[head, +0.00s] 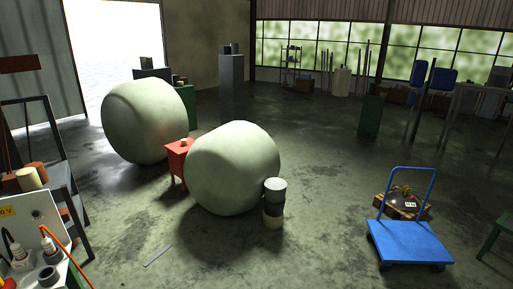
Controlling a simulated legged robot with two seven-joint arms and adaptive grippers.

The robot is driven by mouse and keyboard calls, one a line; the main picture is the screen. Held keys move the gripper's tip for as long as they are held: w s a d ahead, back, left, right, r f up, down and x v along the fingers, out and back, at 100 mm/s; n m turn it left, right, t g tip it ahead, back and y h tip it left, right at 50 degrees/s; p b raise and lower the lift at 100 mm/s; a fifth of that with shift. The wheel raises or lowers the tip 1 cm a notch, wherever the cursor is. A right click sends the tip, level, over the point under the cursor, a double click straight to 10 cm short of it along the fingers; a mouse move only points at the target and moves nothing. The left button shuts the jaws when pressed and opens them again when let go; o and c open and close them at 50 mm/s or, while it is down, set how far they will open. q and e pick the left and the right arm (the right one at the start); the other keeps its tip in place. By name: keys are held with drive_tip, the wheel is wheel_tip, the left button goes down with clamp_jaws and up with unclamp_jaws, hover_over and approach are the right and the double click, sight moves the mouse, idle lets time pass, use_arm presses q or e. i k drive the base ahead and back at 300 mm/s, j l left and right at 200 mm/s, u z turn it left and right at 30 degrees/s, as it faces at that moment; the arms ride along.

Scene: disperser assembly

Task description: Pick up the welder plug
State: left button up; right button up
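A pale panel (38,219) with a yellow label stands at the lower left edge. I cannot tell which of these is the welder plug. Neither of my grippers is in view.
Two large pale rounded bodies (145,122) (232,167) fill the middle left. A red cabinet (178,160) stands between them, and a stacked cylinder (274,202) beside the nearer one. A blue trolley (408,242) is at right. The front centre floor is mostly clear.

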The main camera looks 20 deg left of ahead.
sight(16, 248)
drive_tip(key=i+l+z, duration=0.2)
drive_tip(key=i+l, duration=0.45)
drive_tip(key=i+l+z, duration=0.2)
drive_tip(key=i+l, duration=0.35)
drive_tip(key=i, duration=0.15)
drive_tip(key=i+j+u, duration=0.2)
drive_tip(key=i+u, duration=0.6)
drive_tip(key=i, duration=0.2)
drive_tip(key=i+l+u, duration=0.1)
drive_tip(key=i+u, duration=0.25)
drive_tip(key=i, duration=0.15)
drive_tip(key=i+l+u, duration=0.25)
drive_tip(key=i+u, duration=0.15)
drive_tip(key=i+j+u, duration=0.3)
drive_tip(key=u, duration=0.15)
drive_tip(key=i+j+u, duration=0.1)
drive_tip(key=i+u, duration=0.3)
drive_tip(key=i, duration=0.15)
drive_tip(key=i+u, duration=0.45)
drive_tip(key=i+l+u, duration=0.2)
drive_tip(key=i+u, duration=0.25)
drive_tip(key=i+l+u, duration=0.4)
drive_tip(key=i+j, duration=0.05)
drive_tip(key=j, duration=0.05)
